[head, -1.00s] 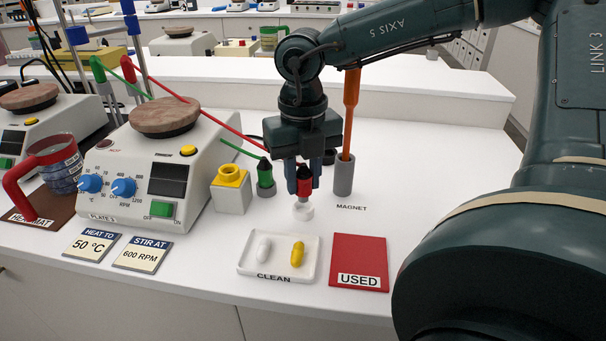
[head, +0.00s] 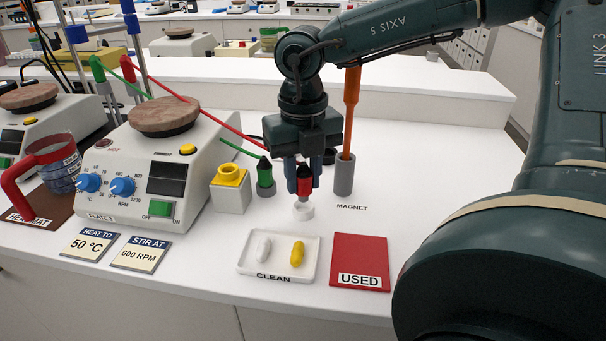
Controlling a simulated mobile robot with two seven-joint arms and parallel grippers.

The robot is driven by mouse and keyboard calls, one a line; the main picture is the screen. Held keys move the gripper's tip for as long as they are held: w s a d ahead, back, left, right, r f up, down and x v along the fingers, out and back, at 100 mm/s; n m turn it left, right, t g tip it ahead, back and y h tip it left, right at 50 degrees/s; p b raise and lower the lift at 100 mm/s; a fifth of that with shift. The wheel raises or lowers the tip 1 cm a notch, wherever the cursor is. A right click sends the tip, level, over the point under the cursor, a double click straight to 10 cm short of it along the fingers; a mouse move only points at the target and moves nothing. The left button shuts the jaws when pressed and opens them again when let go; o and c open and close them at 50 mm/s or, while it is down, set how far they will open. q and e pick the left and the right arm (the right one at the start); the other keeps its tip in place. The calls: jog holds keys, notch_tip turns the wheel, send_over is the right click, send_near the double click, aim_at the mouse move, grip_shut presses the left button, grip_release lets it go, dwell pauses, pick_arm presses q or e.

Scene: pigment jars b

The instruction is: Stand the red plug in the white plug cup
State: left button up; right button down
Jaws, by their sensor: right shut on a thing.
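My right gripper (head: 304,187) points straight down and is shut on the red plug (head: 305,182), which has a dark top and stands upright between the blue fingers. The small white plug cup (head: 303,212) is on the bench directly below the plug. The plug's lower end is at or just above the cup's mouth; I cannot tell whether it is inside or touches the floor of the cup. The fingers hide the plug's sides. My left gripper is not in view.
Left of the gripper a green plug (head: 264,172) stands in a grey cup, beside a yellow-topped block (head: 230,190). An orange rod stands in a grey holder (head: 344,177) close on the right. A white tray (head: 247,264) and red USED mat (head: 360,250) lie in front.

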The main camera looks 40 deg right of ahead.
aim_at(303, 168)
pick_arm(q)
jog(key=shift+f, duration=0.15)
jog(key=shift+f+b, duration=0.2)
jog(key=shift+b, duration=0.2)
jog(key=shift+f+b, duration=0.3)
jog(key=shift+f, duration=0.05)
dwell(0.8)
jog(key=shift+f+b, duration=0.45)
pick_arm(e)
jog(key=shift+f, duration=0.45)
